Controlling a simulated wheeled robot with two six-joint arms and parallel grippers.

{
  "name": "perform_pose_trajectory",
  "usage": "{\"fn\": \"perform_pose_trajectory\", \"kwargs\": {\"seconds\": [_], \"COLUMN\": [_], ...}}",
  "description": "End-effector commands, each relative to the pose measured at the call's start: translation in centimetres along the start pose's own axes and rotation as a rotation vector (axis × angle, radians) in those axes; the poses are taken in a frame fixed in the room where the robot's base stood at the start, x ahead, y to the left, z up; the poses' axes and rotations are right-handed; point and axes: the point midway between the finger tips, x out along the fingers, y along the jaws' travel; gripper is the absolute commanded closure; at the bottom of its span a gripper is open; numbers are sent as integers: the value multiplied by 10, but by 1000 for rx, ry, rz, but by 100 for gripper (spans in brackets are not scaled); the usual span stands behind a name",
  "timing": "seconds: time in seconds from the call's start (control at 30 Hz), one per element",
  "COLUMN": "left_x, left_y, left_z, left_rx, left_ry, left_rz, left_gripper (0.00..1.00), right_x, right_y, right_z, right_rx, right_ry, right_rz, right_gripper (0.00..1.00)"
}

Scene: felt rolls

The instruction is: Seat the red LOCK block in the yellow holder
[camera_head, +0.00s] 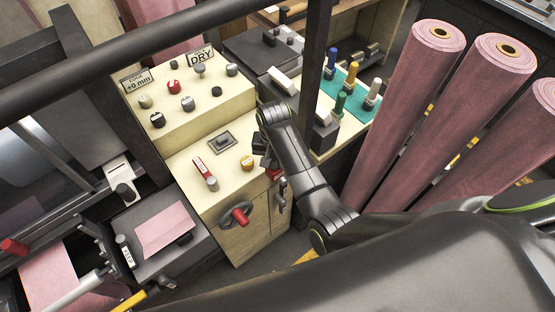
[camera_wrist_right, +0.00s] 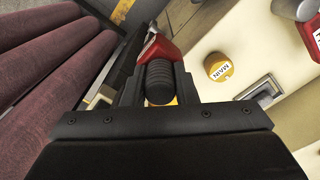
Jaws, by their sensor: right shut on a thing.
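My right gripper (camera_head: 268,158) is at the right edge of the cream control cabinet. In the right wrist view, its jaws (camera_wrist_right: 158,90) are shut on a dark ribbed grip with a red block (camera_wrist_right: 158,48) at its far end. A little of this red block (camera_head: 273,173) shows below the gripper in the head view; no LOCK lettering is readable. A small yellow patch (camera_wrist_right: 173,101) shows behind the grip; I cannot tell whether it is the yellow holder or whether the block touches it. My left gripper is not in view.
The cabinet top carries a yellow MAIN knob (camera_head: 246,162), a square grey fitting (camera_head: 222,142) and a red labelled bar (camera_head: 204,170). A red handle (camera_head: 238,216) sticks out of its front. Tall pink felt rolls (camera_head: 410,105) stand at right.

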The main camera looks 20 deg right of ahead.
Motion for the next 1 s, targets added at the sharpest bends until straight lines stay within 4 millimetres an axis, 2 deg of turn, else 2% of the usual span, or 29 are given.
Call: {"fn": "perform_pose_trajectory", "kwargs": {"seconds": [0.13, 0.37, 0.57, 1.0], "left_x": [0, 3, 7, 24], "left_y": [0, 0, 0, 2], "left_z": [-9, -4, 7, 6], "left_rx": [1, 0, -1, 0], "left_ry": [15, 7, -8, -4], "left_rz": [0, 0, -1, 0], "left_gripper": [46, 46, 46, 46], "right_x": [0, 0, 1, 2], "right_y": [0, 1, 0, -2], "right_z": [0, -11, -31, -75], "right_rx": [0, 0, 1, 1], "right_ry": [1, 2, 3, 3], "right_rz": [0, 3, 2, 1], "right_gripper": [100, 100, 100, 100]}}
